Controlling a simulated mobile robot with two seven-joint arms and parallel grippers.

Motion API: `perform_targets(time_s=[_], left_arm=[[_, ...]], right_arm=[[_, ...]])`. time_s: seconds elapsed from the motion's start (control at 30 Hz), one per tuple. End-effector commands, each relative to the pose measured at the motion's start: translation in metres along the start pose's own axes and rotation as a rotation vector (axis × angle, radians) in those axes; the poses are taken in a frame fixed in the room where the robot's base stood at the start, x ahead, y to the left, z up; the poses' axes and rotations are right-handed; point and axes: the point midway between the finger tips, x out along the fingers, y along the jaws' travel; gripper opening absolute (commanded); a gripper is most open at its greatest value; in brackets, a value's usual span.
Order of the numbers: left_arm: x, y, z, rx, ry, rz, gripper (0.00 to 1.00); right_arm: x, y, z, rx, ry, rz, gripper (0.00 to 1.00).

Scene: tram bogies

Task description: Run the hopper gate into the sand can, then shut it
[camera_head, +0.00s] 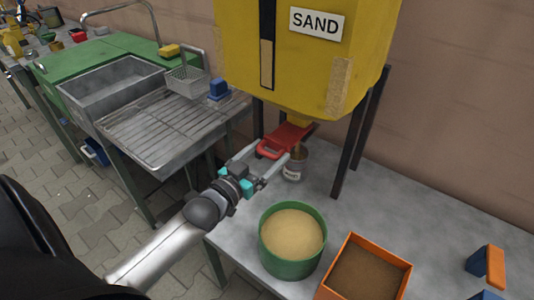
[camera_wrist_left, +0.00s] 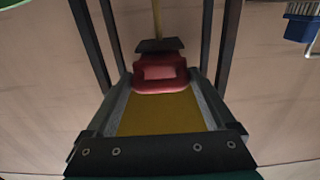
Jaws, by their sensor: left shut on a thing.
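The yellow sand hopper (camera_head: 300,60) with its SAND label stands over the bench. Its red gate (camera_head: 290,134) sticks out under the hopper, toward my left arm. My left gripper (camera_head: 270,156) is shut on the gate's red loop handle, which sits between the fingers in the left wrist view (camera_wrist_left: 160,74). My right gripper is not in view.
A green round tub (camera_head: 266,254) of pale sand and an orange box (camera_head: 344,290) of brown material stand at the bench's front. Dark hopper legs (camera_head: 350,150) rise behind the can. A sink with a drainer (camera_head: 160,122) lies left. The bench's right middle is clear.

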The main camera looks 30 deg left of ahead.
Motion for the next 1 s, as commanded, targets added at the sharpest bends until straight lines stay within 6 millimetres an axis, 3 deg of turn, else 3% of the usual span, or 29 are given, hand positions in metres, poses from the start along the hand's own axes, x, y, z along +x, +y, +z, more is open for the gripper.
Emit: perform_targets(time_s=[0.27,0.57,0.83,0.87,0.93,1.0], left_arm=[[0.001,0.004,0.001,-0.004,0.0,0.006,0.0],[0.024,0.004,0.0,-0.005,0.001,0.006,0.0],[0.025,0.004,0.0,-0.005,0.001,0.006,0.0],[0.025,0.004,0.0,-0.005,0.001,0.006,0.92],[0.025,0.004,0.0,-0.005,0.002,0.006,1.0],[0.025,0.003,0.0,-0.004,0.002,0.005,1.0]], right_arm=[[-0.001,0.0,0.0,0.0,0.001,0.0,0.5],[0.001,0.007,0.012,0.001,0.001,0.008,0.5],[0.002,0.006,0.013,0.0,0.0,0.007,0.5],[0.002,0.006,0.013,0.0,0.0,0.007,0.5],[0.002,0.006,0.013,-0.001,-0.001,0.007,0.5],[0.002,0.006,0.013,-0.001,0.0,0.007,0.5]])
